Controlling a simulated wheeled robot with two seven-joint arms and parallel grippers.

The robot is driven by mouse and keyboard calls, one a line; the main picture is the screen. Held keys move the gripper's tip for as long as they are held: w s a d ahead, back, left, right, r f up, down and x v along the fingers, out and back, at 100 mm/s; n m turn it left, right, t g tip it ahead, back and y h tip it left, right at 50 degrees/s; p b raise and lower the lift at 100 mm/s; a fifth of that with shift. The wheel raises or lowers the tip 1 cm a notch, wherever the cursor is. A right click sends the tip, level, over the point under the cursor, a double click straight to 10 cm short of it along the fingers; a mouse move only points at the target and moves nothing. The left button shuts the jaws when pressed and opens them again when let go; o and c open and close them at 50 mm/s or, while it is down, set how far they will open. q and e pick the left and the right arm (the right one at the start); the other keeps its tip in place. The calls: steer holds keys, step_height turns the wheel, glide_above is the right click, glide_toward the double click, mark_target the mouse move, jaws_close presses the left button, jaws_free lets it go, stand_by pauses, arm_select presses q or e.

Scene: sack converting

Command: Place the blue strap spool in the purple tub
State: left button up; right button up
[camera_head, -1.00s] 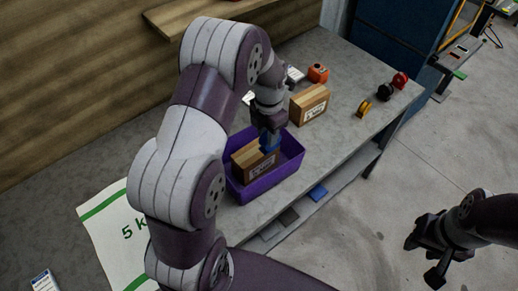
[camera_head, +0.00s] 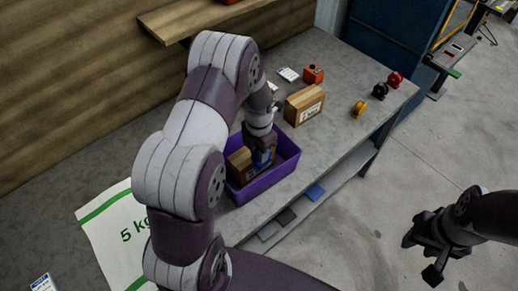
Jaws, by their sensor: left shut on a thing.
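The purple tub (camera_head: 275,176) stands on the grey bench, with a cardboard box (camera_head: 238,163) inside it. My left gripper (camera_head: 262,150) points down into the tub and is shut on the blue strap spool (camera_head: 263,158). The spool is inside the tub's outline, beside the box's right part, and mostly covered by the gripper. I cannot tell whether it touches the box or the tub floor. My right gripper (camera_head: 428,259) is open and empty, off to the right above the floor.
Another cardboard box (camera_head: 304,104), an orange device (camera_head: 313,74) and yellow (camera_head: 360,108), black (camera_head: 380,91) and red (camera_head: 396,79) spools stand further along the bench. A white 5 kg sack (camera_head: 112,236) lies at left. Bench space right of the tub is clear.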

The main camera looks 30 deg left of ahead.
arm_select(q)
steer(key=o, duration=1.1)
steer(key=shift+s, duration=0.1)
steer(key=shift+c, duration=0.2)
steer(key=shift+r, duration=0.1)
steer(key=shift+r+p, duration=0.55)
steer(key=shift+r, duration=0.1)
step_height(320, 180, up, 11)
steer(key=b, duration=0.3)
steer(key=s+d+m, duration=0.2)
steer(key=s+m, duration=0.2)
steer(key=m, duration=0.6)
steer(key=s+d+f+m+t, duration=0.1)
steer(key=s+m, duration=0.4)
steer(key=m, duration=0.6)
steer(key=s+d+m, duration=0.4)
steer(key=s+m, duration=0.1)
steer(key=m, duration=0.5)
steer(key=shift+f+m, duration=0.3)
